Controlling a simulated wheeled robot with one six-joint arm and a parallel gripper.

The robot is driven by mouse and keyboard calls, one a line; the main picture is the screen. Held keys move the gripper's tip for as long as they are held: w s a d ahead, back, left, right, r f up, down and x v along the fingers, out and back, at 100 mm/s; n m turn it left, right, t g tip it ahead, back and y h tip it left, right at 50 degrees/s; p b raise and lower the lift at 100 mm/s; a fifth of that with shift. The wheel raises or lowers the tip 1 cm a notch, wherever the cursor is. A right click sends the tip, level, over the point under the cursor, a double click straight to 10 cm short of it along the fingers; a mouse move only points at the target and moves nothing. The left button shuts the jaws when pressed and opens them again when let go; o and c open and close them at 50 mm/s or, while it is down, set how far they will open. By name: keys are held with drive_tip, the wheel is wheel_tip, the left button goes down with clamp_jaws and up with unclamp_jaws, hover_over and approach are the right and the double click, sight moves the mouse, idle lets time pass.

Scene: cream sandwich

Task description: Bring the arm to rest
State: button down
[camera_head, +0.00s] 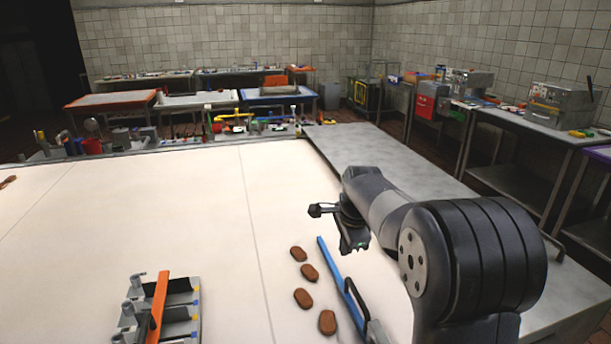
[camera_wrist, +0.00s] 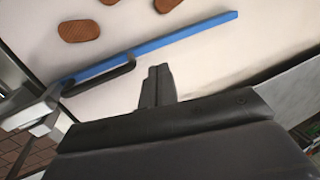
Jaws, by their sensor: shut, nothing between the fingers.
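My arm (camera_head: 440,250) reaches in from the lower right in the head view, over the right edge of the white table. My gripper (camera_head: 356,244) hangs above the table near its right side. In the wrist view my gripper (camera_wrist: 158,82) shows its two fingers pressed together, with nothing between them. A blue bar (camera_head: 341,283) with a dark handle lies just below and left of the gripper. It also shows in the wrist view (camera_wrist: 170,42), beyond the fingertips and apart from them.
Several brown oval biscuits (camera_head: 303,298) lie left of the blue bar. A metal rack with an orange bar (camera_head: 157,308) stands at the front left. A grey counter (camera_head: 400,160) runs along the table's right side. Tools line the table's far edge. The middle of the white table (camera_head: 180,220) is clear.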

sight(336, 275)
drive_tip(key=shift+f, duration=0.1)
drive_tip(key=p+x, duration=0.1)
drive_tip(key=x, duration=0.9)
drive_tip(key=shift+f, duration=0.25)
